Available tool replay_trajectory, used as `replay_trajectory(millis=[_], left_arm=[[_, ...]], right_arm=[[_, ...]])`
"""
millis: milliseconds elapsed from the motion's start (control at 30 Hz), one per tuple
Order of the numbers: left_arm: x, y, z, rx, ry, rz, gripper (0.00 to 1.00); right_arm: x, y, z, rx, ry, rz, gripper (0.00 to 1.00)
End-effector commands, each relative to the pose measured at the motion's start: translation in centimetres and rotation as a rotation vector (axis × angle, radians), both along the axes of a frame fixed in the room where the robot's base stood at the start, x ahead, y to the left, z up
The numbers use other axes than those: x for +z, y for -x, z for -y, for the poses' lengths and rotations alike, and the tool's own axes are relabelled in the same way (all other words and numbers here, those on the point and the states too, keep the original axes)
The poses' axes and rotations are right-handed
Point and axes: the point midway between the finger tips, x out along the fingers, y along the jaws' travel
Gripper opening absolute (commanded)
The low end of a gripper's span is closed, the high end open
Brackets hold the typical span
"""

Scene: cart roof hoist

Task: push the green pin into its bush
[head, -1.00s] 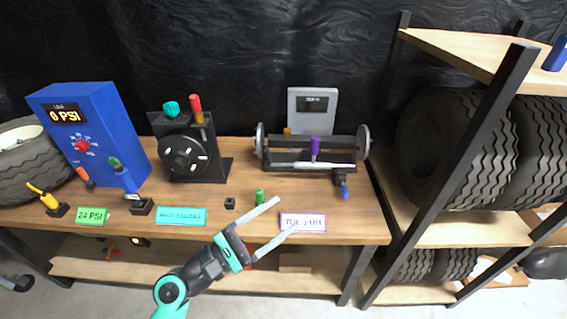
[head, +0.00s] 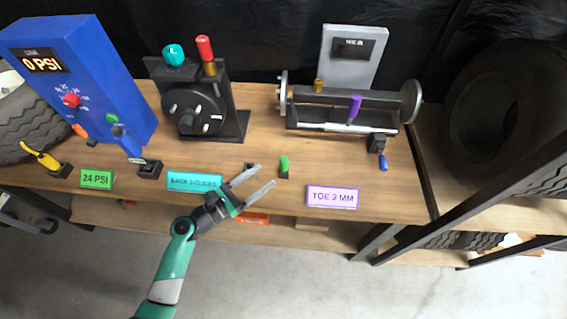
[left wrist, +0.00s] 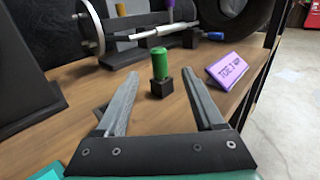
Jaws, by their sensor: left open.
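The green pin (head: 284,163) stands upright in a small black block (head: 284,174), which looks like its bush, near the bench's front edge. In the left wrist view the green pin (left wrist: 160,62) rises well above the black block (left wrist: 161,88). I cannot tell how deep it sits. My left gripper (head: 266,176) is open and empty, just left of and in front of the pin. In the wrist view the pin shows beyond and between the two fingertips (left wrist: 160,73), apart from both. My right gripper is not in view.
Another black block (head: 249,167) sits left of the pin, partly behind my finger. A purple "TOE 3 MM" sign (head: 332,197) stands right, a teal sign (head: 194,182) left. The black roller fixture (head: 340,112) and the black hub stand (head: 196,115) are behind.

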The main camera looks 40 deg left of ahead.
Motion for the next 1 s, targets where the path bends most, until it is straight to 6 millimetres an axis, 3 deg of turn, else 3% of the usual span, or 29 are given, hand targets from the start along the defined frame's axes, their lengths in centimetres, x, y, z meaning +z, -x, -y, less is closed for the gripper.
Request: replay_trajectory(millis=[133, 400, 700, 933, 1000], left_arm=[[-0.2, -2.9, 0.3, -0.003, -0.003, 0.002, 0.69], [0.0, -4.3, 0.4, -0.001, -0.001, 0.001, 0.69], [0.2, -8.8, 0.5, -0.003, -0.001, 0.001, 0.69], [0.4, -9.1, 0.5, -0.001, -0.001, 0.000, 0.69], [0.4, -9.1, 0.5, -0.001, -0.001, 0.000, 0.60]], right_arm=[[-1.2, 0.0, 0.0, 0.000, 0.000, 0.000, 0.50], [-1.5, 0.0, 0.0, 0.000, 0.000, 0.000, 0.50], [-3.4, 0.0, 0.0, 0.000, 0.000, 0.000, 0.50], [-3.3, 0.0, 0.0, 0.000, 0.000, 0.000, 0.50], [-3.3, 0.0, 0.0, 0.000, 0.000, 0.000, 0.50]])
